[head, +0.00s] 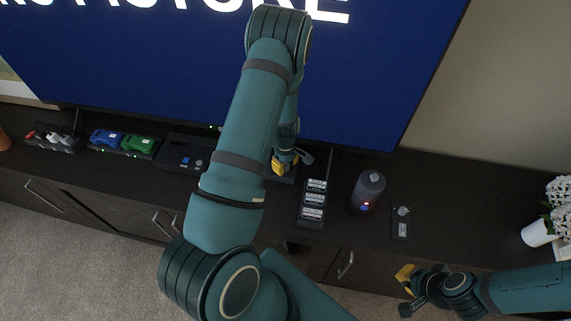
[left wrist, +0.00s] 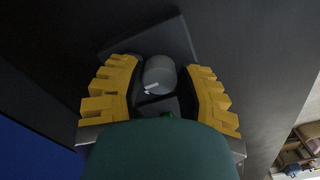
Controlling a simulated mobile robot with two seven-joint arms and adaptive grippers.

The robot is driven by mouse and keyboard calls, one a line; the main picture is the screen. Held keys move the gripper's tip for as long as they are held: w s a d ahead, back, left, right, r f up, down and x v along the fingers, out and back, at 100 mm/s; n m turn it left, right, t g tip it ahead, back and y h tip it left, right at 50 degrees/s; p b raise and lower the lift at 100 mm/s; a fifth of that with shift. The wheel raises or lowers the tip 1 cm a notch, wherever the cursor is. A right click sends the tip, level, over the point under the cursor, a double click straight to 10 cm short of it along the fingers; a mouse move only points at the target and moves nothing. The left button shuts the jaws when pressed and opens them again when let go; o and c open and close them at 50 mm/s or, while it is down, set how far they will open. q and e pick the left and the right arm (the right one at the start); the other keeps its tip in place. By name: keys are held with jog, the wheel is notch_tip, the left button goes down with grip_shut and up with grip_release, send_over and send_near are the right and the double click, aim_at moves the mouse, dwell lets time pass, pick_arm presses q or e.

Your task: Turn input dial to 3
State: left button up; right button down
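The input dial (left wrist: 160,74) is a round grey knob with a white pointer mark on a dark box (left wrist: 186,42). In the left wrist view the mark points to the lower left; no numbers are readable. My left gripper (left wrist: 160,70) is open, with one yellow-padded finger on each side of the dial. I cannot tell whether either finger touches it. In the head view my left gripper (head: 286,164) is low over the cabinet top and hides the dial.
A large screen (head: 375,75) rises behind.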

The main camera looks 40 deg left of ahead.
pick_arm(q)
grip_shut()
jog(key=shift+m, duration=0.3)
jog(key=m+b, duration=0.1)
jog(key=m, duration=0.2)
jog(key=shift+m, duration=0.3)
jog(key=shift+s+m+b, duration=0.1)
jog(key=shift+m+b, duration=0.65)
jog(key=shift+m, duration=1.55)
jog(key=o, duration=0.7)
grip_release()
jog(key=shift+r, duration=0.1)
